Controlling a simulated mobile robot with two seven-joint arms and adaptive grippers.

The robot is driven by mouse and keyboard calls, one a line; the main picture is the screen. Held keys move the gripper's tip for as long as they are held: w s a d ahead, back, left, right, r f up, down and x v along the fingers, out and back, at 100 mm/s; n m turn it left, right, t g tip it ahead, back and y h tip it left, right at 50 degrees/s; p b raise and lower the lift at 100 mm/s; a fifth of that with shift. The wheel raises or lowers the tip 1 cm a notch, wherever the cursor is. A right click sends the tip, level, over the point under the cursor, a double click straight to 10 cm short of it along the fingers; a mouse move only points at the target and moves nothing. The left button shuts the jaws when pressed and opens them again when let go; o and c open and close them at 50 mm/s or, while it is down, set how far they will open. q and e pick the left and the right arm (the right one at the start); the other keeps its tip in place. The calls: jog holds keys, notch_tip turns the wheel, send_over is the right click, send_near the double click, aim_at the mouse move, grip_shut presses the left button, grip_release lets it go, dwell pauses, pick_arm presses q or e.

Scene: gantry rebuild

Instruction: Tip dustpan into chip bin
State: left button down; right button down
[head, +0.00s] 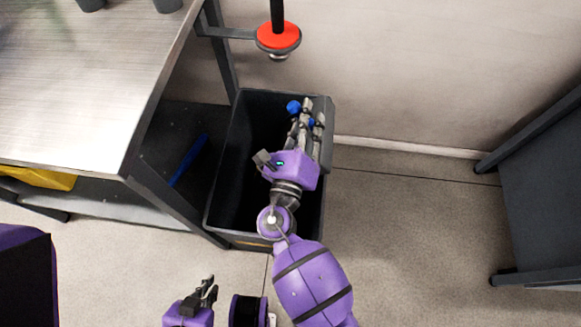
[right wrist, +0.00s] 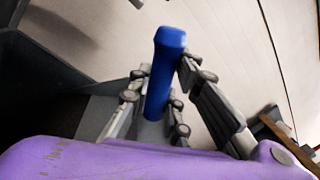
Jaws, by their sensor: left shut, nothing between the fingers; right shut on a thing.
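The chip bin (head: 222,180) is a dark, open-topped box on the floor beside the workbench; its wall also shows in the right wrist view (right wrist: 40,95). My right gripper (head: 305,112) is over the bin's far right part. It is shut on a blue handle (head: 293,107), which I take as the dustpan's. In the right wrist view the handle (right wrist: 160,75) stands between the fingers (right wrist: 158,95), its end sticking out past them. The dustpan's pan cannot be made out clearly. My left gripper (head: 207,294) is shut and empty, low in the head view, short of the bin.
A red disc on a post (head: 278,37) is beyond the bin. A dark frame (head: 540,190) stands right; the floor between is clear.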

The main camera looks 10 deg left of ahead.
jog(key=shift+a+r+n+p, duration=0.4)
jog(key=shift+a+n, duration=0.2)
jog(key=shift+a, duration=0.25)
jog(key=a+n+t+y+p, duration=0.1)
jog(key=a+n, duration=0.5)
jog(key=a, duration=0.2)
jog(key=shift+a+f+p, duration=0.25)
jog(key=shift+a+p, duration=0.1)
jog(key=shift+a, duration=0.05)
